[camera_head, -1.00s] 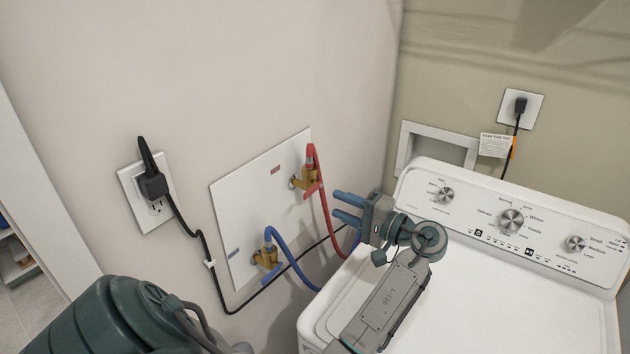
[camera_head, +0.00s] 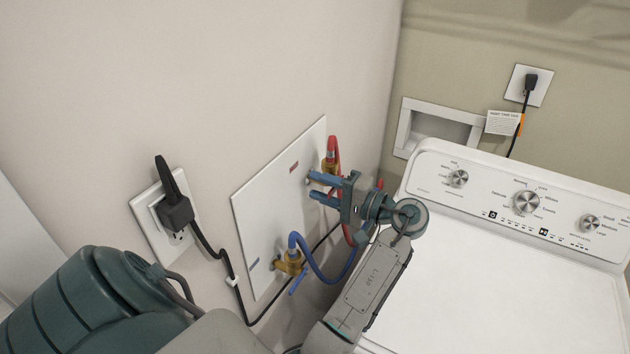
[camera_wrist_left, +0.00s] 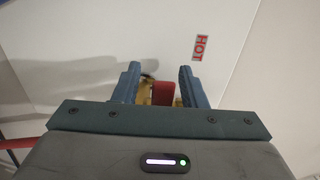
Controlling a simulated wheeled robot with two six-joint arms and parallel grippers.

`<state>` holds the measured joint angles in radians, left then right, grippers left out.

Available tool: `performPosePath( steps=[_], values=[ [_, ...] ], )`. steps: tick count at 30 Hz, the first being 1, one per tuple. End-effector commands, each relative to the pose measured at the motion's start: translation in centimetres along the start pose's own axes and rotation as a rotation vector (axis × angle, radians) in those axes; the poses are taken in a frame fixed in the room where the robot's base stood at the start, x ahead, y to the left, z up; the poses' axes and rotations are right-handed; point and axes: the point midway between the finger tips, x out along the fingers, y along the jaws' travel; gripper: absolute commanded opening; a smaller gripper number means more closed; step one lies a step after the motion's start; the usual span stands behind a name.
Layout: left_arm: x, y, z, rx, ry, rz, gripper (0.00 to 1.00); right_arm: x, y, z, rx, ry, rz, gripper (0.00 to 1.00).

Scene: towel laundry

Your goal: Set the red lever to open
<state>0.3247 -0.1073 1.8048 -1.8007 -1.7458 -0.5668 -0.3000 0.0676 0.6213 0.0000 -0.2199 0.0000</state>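The red lever (camera_wrist_left: 163,93) shows in the left wrist view between the two blue fingers of my left gripper (camera_wrist_left: 159,80), with brass behind it. The fingers are apart, with a gap on each side of the lever. In the head view, my left gripper (camera_head: 314,186) is at the hot valve (camera_head: 329,166), a brass fitting with a red hose. Its fingers point left toward the white wall plate (camera_head: 270,195) and hide the lever there. The lever's exact angle is hard to tell. My right gripper is not in view.
The brass cold valve (camera_head: 290,263) with its blue hose (camera_head: 325,275) sits lower on the plate. A black cord (camera_head: 228,262) runs from an outlet (camera_head: 165,225) at left. The white washer (camera_head: 500,280) stands at right. The HOT label (camera_wrist_left: 202,47) is beside the lever.

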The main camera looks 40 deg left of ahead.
Motion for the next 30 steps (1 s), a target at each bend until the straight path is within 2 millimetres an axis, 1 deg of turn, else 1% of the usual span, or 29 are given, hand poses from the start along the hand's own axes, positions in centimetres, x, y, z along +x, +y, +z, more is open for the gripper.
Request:
performPosePath(
  steps=[1, 4, 5, 9, 10, 11, 16, 19, 24, 30],
  values=[
    [0.0, 0.0, 0.0, 0.000, 0.000, 0.000, 0.38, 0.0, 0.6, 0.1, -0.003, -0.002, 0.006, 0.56],
    [0.0, 0.0, 0.0, 0.000, 0.000, 0.000, 0.38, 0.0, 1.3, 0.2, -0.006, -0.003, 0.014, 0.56],
    [0.0, 0.0, 0.0, 0.000, 0.000, 0.000, 0.36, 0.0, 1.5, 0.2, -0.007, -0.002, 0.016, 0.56],
    [0.0, 0.0, 0.0, 0.000, 0.000, 0.000, 0.09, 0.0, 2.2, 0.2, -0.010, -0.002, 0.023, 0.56],
    [0.0, 0.0, 0.0, 0.000, 0.000, 0.000, 0.03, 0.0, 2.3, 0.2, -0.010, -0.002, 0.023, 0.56],
    [0.0, 0.0, 0.0, 0.000, 0.000, 0.000, 0.00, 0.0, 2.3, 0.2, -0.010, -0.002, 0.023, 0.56],
    [0.0, 0.0, 0.0, -0.002, 0.000, -0.001, 0.00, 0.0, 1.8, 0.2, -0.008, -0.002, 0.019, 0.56],
    [0.1, 0.3, 0.0, -0.019, 0.000, -0.001, 0.00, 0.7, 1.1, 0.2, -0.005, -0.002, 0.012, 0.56],
    [0.1, 1.2, -0.1, -0.113, 0.000, -0.002, 0.00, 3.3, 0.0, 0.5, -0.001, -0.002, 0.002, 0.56],
    [0.1, 1.7, -0.2, -0.248, -0.001, -0.002, 0.00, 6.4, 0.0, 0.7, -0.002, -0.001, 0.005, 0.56]
  ],
)
